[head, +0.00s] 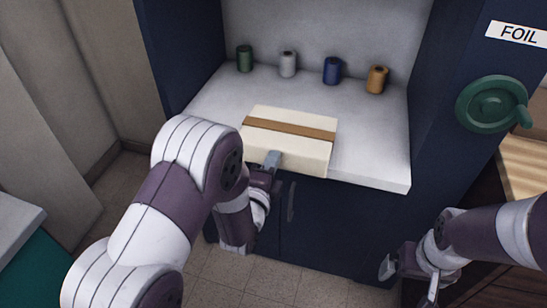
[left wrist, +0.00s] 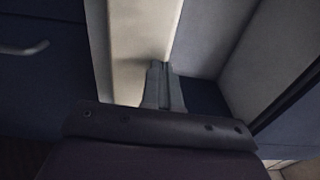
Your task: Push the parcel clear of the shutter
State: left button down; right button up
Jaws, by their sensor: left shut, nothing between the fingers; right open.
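The parcel (head: 289,138) is a cream box with a brown band across its top. It sits at the front edge of the white shelf inside the dark blue cabinet. My left gripper (head: 273,160) is shut and empty, with its fingertips at the parcel's front face. In the left wrist view the closed fingers (left wrist: 160,70) reach the pale face of the parcel (left wrist: 135,45); whether they touch cannot be told. My right gripper (head: 410,279) is open and empty, low at the right, away from the parcel. No shutter can be clearly made out.
Several thread spools, among them a blue spool (head: 332,71) and an orange spool (head: 377,79), stand along the back of the shelf (head: 370,150). A green crank wheel (head: 493,103) is on the right cabinet panel, below a FOIL label (head: 518,34). Shelf room lies behind the parcel.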

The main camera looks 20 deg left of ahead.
aim_at(295, 111)
pick_arm(q)
jog(key=w+b, duration=0.2)
jog(key=w, duration=0.4)
jog(key=w+b, duration=0.1)
jog(key=w, duration=0.4)
jog(key=w+d+b, duration=0.1)
jog(key=w+b, duration=0.1)
jog(key=w, duration=0.4)
jog(key=shift+w+f+b, duration=0.15)
jog(key=shift+w+b, duration=0.15)
jog(key=w, duration=0.4)
jog(key=shift+w+d, duration=0.15)
jog(key=shift+w, duration=0.05)
jog(key=shift+s+r, duration=0.25)
jog(key=shift+w+f, duration=0.1)
pick_arm(e)
notch_tip(295, 111, down, 6)
jog(key=w, duration=0.1)
jog(key=shift+w, duration=0.4)
jog(key=shift+s+f, duration=0.1)
